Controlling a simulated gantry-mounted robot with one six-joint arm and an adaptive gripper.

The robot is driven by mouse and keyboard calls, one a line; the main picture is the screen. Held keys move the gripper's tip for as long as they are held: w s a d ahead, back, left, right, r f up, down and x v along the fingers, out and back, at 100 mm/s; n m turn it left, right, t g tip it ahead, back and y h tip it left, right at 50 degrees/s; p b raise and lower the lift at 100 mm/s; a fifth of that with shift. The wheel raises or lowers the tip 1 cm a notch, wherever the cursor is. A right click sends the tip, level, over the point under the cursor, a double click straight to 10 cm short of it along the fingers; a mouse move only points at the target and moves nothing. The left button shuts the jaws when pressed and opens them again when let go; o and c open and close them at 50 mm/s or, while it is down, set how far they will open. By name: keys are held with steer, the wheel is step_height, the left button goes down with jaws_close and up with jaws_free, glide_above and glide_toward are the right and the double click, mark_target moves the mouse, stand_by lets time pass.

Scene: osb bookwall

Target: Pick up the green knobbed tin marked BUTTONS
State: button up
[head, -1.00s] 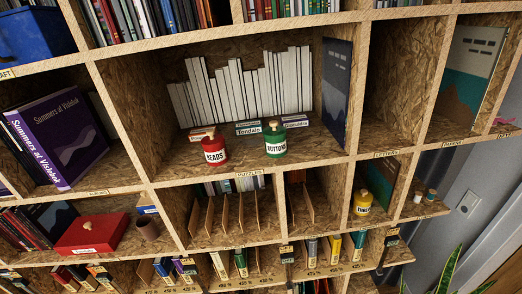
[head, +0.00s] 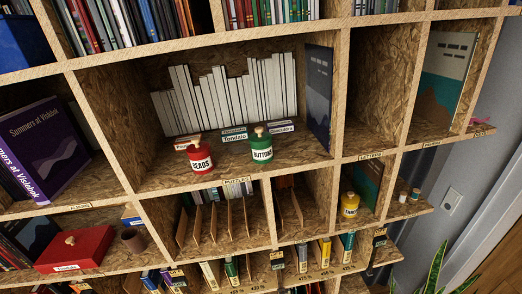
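The green tin (head: 262,146) has a pale round knob on its lid and a white label reading BUTTONS. It stands upright near the front edge of the PUZZLES compartment (head: 200,178) in the head view. A red knobbed tin (head: 199,156) labelled BEADS stands upright to its left, with a gap between them. My gripper is not in view.
White books (head: 230,95) line the back of that compartment, with small boxes (head: 234,134) behind the tins. A dark blue book (head: 318,95) stands at its right wall. A yellow tin (head: 349,204) and a red box (head: 75,248) sit in lower compartments. The upper right compartment (head: 375,100) is empty.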

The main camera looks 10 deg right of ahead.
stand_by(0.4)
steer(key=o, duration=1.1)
